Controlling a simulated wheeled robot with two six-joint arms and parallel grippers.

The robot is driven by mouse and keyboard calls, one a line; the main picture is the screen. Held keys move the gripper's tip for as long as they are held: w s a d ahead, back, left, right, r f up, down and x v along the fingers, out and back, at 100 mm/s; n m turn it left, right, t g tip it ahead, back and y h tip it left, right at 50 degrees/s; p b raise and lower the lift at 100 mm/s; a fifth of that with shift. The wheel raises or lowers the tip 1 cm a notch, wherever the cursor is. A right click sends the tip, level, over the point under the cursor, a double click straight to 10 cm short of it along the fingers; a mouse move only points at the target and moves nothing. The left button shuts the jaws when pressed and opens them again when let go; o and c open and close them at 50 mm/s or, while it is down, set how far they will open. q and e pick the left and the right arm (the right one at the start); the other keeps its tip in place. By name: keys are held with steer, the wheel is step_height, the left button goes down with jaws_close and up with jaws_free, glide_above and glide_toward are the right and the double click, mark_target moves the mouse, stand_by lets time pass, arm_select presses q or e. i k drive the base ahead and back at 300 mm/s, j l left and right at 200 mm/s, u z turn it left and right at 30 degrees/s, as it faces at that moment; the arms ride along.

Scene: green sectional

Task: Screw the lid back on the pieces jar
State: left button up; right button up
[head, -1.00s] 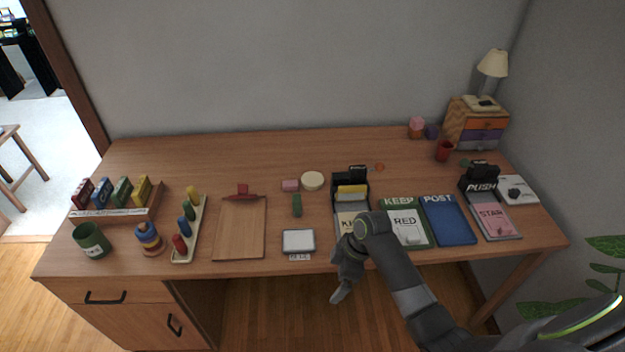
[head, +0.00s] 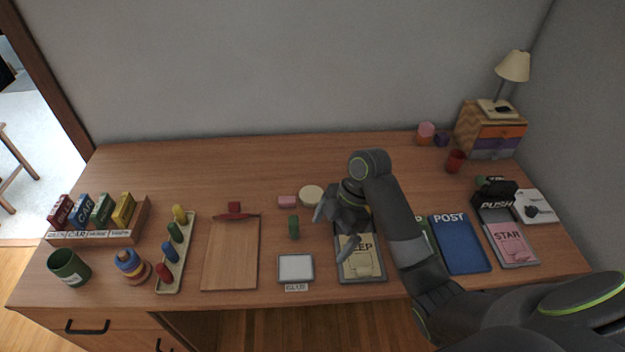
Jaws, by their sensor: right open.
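A round cream disc (head: 311,196), which may be the lid, lies towards the back of the middle of the desk. A green pot with a pale label (head: 69,268) stands at the left front; I cannot tell whether it is the pieces jar. My right gripper (head: 328,231) is open and empty, above the desk just in front and to the right of the cream disc. It and its arm hide part of the black KEEP tray (head: 361,276). My left gripper is not in view.
A green block (head: 293,227) and a pink block (head: 287,202) are left of the gripper. A wooden clipboard (head: 230,255) and a small framed panel (head: 295,268) lie at the front. A blue POST folder (head: 460,245) is right of my arm. The back strip is mostly clear.

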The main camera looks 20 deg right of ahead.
mark_target(64, 263)
steer(key=i+l, duration=0.3)
steer(key=i, duration=0.15)
steer(key=i+l, duration=0.3)
steer(key=i, duration=0.15)
